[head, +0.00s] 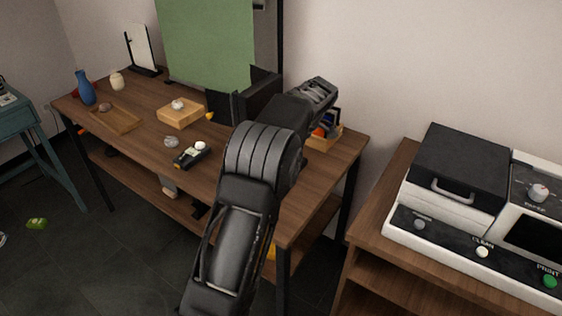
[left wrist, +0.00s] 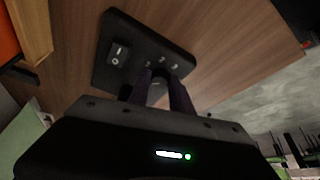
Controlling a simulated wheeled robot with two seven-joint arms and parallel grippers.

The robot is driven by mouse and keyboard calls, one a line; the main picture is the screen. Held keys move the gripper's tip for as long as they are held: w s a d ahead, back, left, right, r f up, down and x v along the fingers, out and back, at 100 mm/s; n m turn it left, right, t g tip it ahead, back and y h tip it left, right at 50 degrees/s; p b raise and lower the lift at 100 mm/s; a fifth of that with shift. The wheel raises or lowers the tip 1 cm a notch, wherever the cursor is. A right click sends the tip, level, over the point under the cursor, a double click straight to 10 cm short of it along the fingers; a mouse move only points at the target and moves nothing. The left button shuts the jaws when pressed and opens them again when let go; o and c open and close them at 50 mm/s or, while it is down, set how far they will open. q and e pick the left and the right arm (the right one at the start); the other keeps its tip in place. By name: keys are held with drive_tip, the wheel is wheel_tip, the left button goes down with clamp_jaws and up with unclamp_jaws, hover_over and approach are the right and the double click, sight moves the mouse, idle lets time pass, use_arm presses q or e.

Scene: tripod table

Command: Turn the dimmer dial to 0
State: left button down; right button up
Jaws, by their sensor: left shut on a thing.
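The dimmer (left wrist: 135,35) is a dark box on the wooden table top in the left wrist view. It has a rocker switch (left wrist: 118,53) and several small pale marks, too blurred to read surely. My left gripper (left wrist: 157,84) reaches over the box with its two dark fingers shut on the dial, which is mostly hidden between them. The dial's setting cannot be read. In the head view my left arm reaches over the table's right end and hides the dimmer and the fingertips. My right gripper is in neither view.
A wooden box (head: 323,143) with orange and dark items stands at the table's (head: 228,165) right end, close to my arm. A green panel (head: 207,45) stands behind. A dark device with a white knob (head: 200,146) lies left of my arm. A machine (head: 458,165) stands on the right-hand table.

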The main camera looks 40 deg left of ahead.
use_arm(q)
drive_tip(key=c, duration=1.1)
unclamp_jaws()
drive_tip(key=shift+c, duration=0.2)
drive_tip(key=shift+r, duration=0.15)
drive_tip(key=shift+w+d+r, duration=0.1)
drive_tip(key=shift+d+r, duration=0.05)
drive_tip(key=shift+r, duration=0.15)
drive_tip(key=p+v, duration=0.3)
drive_tip(key=v, duration=0.2)
drive_tip(key=shift+r, duration=0.35)
drive_tip(key=shift+w+d+r+p, duration=0.1)
drive_tip(key=shift+d+r+p, duration=0.25)
drive_tip(key=shift+r+p, duration=0.25)
drive_tip(key=shift+f, duration=0.1)
